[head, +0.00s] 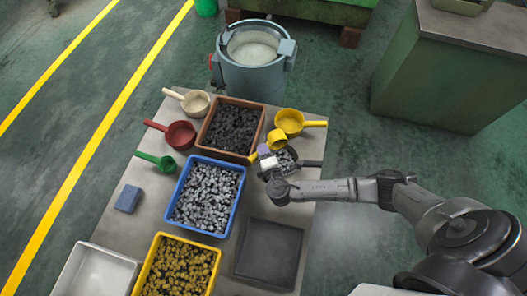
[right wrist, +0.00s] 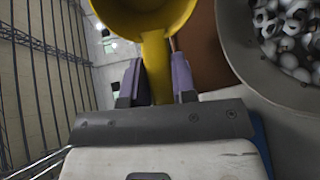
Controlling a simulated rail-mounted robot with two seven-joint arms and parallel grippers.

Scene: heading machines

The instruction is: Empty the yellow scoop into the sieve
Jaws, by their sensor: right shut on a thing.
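A blue-grey round drum (head: 252,78) with a pale round top stands beyond the table, apart from the scoop. It looks like the sieve, but I cannot be sure. My left gripper is not in view.
A larger yellow scoop (head: 289,121) and a dark-handled pan of grey pieces (head: 284,159) lie close to my gripper. White, red and green scoops line the left. Brown (head: 253,153), blue (head: 216,232) and yellow crates hold small parts. A dark tray (head: 268,254) sits front right.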

